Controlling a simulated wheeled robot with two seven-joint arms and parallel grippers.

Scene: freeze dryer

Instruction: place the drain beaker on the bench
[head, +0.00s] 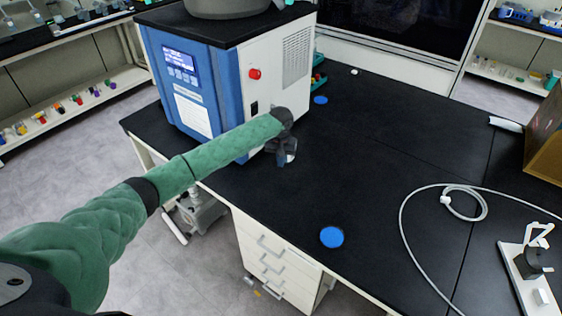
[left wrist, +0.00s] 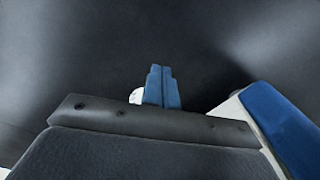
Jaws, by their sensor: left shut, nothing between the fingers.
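My left arm reaches across to the right side of the freeze dryer (head: 195,85). Its gripper (head: 287,158) is low over the black bench (head: 370,150), beside the dryer's white side panel. In the left wrist view the two blue fingers (left wrist: 161,88) are pressed together with nothing between them. A small whitish thing (left wrist: 136,97) shows just left of the fingers, partly hidden; I cannot tell whether it is the drain beaker. In the head view a pale glint by the gripper is too small to make out. My right gripper is not in view.
A blue disc (head: 332,237) lies near the bench's front edge and another (head: 320,100) lies farther back. A white hose (head: 404,225) loops over the right part, near a white stand (head: 528,270). A brown box (head: 548,135) sits at the right. The middle is clear.

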